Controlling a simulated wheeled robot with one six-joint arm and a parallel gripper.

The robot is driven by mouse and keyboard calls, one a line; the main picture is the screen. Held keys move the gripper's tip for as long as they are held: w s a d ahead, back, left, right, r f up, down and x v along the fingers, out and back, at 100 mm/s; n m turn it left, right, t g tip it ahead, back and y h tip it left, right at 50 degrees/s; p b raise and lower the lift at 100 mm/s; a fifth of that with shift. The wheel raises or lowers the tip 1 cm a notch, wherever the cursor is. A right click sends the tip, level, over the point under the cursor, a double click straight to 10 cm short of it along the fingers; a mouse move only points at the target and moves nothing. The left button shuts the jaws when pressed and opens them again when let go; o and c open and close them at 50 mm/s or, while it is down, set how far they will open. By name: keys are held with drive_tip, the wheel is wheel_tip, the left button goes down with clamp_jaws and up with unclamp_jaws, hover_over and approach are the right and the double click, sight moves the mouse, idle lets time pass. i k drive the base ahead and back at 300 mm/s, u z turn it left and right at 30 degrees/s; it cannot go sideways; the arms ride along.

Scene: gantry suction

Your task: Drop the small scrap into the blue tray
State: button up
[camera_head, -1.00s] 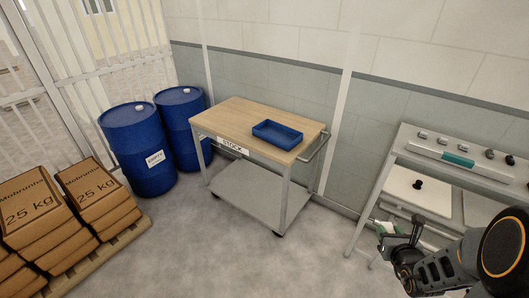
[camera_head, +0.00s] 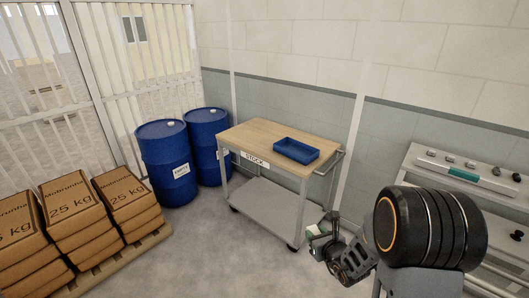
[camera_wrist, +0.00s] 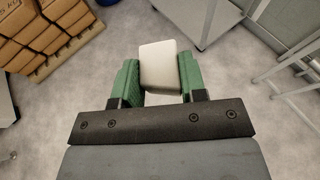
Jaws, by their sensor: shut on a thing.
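The blue tray (camera_head: 297,150) sits on the wooden top of the stock trolley, near its right end; no contents can be made out in it. My gripper (camera_head: 322,228) is low in front of the trolley's right side, apart from it and below the tray. In the wrist view my gripper (camera_wrist: 159,78) has its green fingers shut on a small whitish block, the scrap (camera_wrist: 158,66). The scrap is held above the grey floor. In the head view the scrap cannot be clearly made out.
The stock trolley (camera_head: 254,134) stands against the wall. Two blue drums (camera_head: 168,160) stand to its left. Stacked brown sacks (camera_head: 75,213) on a pallet fill the lower left. A grey bench (camera_head: 467,172) with knobs stands at the right. Floor before the trolley is clear.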

sight(302, 155)
drive_tip(key=u, duration=0.85)
drive_tip(key=i, duration=0.95)
drive_tip(key=u, duration=0.65)
drive_tip(key=i, duration=1.3)
drive_tip(key=z, duration=1.2)
drive_tip(key=i, duration=0.8)
drive_tip(key=z, duration=0.8)
